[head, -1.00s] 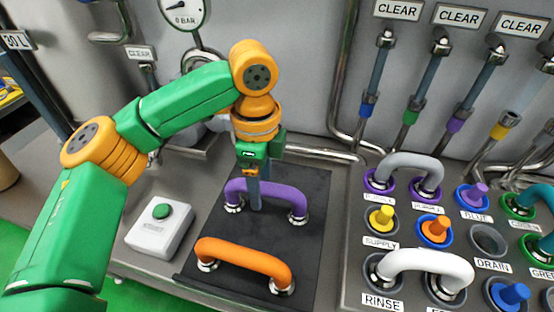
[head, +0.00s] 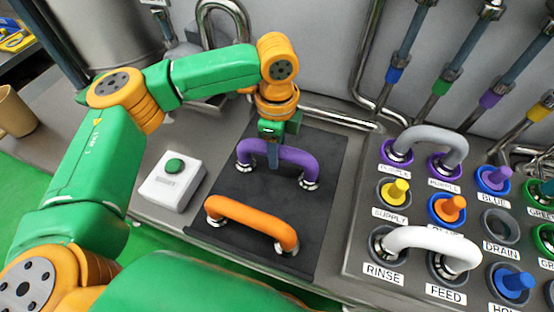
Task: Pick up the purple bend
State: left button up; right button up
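The purple bend (head: 296,158) is a U-shaped pipe with metal ends. It rests on the black mat (head: 328,205) near its back edge. My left gripper (head: 273,160) points down at the middle of the purple bend. One grey finger shows against the bend's near side; the other finger is hidden, so I cannot tell whether it is open or shut. My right gripper is not in view.
An orange bend (head: 252,222) lies in front on the mat. A white box with a green button (head: 174,166) stands to the left. To the right, a panel of ports holds a grey bend (head: 437,136) and a white bend (head: 432,238). Pipes run behind.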

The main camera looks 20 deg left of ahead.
pick_arm(q)
grip_shut()
dwell(1.1)
